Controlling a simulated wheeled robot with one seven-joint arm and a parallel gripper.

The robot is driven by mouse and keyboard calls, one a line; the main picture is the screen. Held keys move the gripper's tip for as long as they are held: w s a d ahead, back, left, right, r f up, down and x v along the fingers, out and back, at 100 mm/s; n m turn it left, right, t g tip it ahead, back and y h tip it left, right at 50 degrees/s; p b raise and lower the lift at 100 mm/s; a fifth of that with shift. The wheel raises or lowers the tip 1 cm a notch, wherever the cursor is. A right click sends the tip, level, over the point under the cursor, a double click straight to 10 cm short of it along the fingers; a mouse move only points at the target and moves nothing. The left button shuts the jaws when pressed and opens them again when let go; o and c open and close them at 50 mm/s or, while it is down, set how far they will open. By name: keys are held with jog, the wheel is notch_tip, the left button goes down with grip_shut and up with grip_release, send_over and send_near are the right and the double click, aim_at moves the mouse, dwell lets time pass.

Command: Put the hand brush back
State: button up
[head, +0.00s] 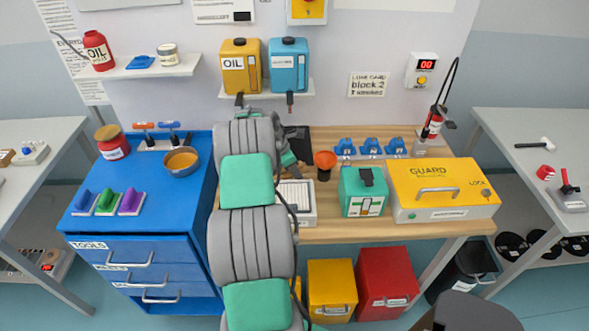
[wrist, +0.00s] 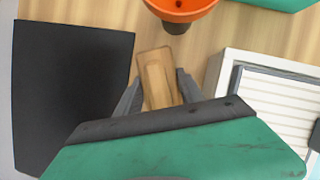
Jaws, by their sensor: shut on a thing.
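The hand brush (wrist: 155,68) shows in the wrist view as a light wooden block with a raised grip along its middle. My gripper (wrist: 160,88) is shut on it, with one dark finger on each side. Its bristles are hidden from view. In the wrist view the brush is over the wooden bench top, between a flat black panel (wrist: 70,90) and a white slatted box (wrist: 285,95). I cannot tell whether it touches the bench.
An orange funnel (head: 325,160) stands close beyond the brush. The white box (head: 305,212), a green case (head: 363,192) and a yellow guard box (head: 440,188) line the bench front. Oil cans (head: 241,66) sit on a shelf above. The blue tool cabinet (head: 150,225) stands left.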

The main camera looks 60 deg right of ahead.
jog(key=shift+f, duration=0.1)
jog(key=shift+f, duration=0.15)
jog(key=o, duration=1.3)
